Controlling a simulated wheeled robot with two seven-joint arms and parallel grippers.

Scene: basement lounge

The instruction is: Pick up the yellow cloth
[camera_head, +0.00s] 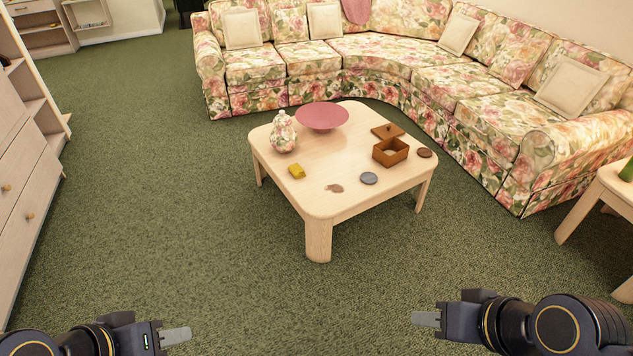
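The yellow cloth (297,171) is a small folded piece lying on the left part of the low wooden coffee table (312,196), in front of the floral jar. My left gripper (176,336) is at the bottom left, over the carpet and well short of the table. My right gripper (425,319) is at the bottom right, also over the carpet and apart from the table. Neither gripper touches anything. The finger gap of each is too edge-on to tell open from shut.
The table also holds a floral jar (282,134), a pink bowl (322,117), an open wooden box (390,152), a grey disc (369,178) and a brown stain (335,188). A floral sofa (375,52) stands behind, drawers (24,180) left, a side table (612,184) right. Carpet in front is clear.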

